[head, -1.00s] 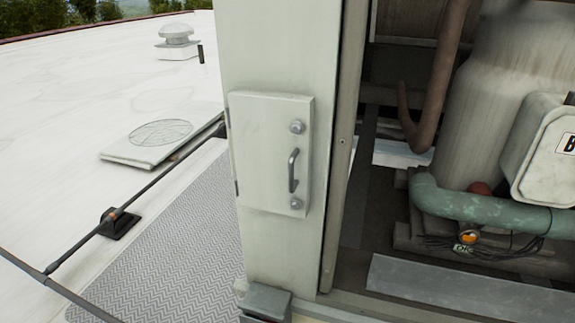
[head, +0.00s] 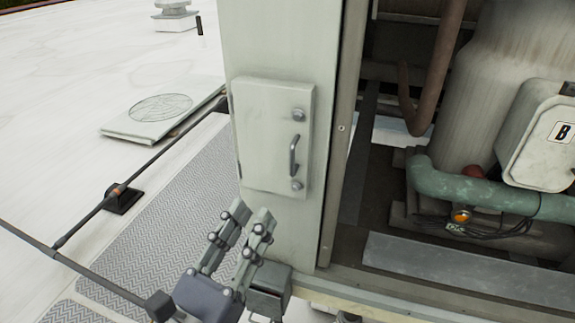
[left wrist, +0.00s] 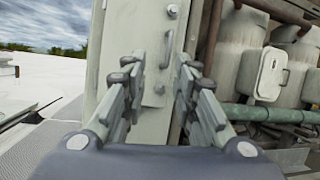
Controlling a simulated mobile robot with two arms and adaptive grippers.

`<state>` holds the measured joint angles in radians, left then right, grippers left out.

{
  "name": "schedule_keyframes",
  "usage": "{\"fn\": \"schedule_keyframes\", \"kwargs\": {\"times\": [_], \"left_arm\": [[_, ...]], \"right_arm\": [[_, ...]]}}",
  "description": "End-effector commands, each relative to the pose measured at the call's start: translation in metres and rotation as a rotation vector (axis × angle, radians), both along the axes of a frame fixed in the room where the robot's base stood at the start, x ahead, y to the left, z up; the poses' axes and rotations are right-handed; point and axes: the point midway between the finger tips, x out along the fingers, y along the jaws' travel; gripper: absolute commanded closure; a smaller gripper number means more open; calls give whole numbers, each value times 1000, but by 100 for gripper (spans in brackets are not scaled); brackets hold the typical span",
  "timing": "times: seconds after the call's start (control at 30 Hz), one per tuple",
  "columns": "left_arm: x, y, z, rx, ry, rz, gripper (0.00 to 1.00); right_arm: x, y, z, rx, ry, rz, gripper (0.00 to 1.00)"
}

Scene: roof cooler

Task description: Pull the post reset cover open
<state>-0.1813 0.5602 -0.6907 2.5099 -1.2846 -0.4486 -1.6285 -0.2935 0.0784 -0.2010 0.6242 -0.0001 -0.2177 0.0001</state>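The post reset cover (head: 262,135) is a pale rectangular panel on the front of the white post (head: 290,40). It lies shut against the post, with hinges at its left edge. It has a grey bar handle (head: 294,155) near its right edge, with a round bolt above and below it. My left gripper (head: 252,210) is open and empty, below the cover and lower left of the handle, not touching it. In the left wrist view the handle (left wrist: 167,50) shows ahead between the parted fingers. My right gripper is not in view.
Right of the post is an open bay with a grey tank (head: 480,90), a green pipe (head: 480,195) and a box marked B (head: 540,140). Left are dark rails (head: 150,175) and a patterned walkway (head: 170,235). The space before the cover is clear.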

Motion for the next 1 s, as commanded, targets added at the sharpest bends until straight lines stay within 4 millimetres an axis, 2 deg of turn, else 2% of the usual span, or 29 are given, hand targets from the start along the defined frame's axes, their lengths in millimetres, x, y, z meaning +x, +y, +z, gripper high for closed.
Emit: {"fn": "schedule_keyframes", "kwargs": {"times": [0.17,0.5,0.53,0.6,0.7,1.0], "left_arm": [[-4,-10,5,72,-63,-12,73],[15,-20,13,70,-62,-10,73],[18,-22,16,70,-61,-11,73],[33,-30,29,69,-59,-9,73],[49,-39,35,70,-59,-8,73],[78,-55,45,70,-54,-9,73]], "right_arm": [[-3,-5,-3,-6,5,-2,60],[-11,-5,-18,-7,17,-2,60],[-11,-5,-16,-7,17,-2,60],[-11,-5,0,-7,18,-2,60],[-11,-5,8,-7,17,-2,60],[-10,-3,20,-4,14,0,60]]}}
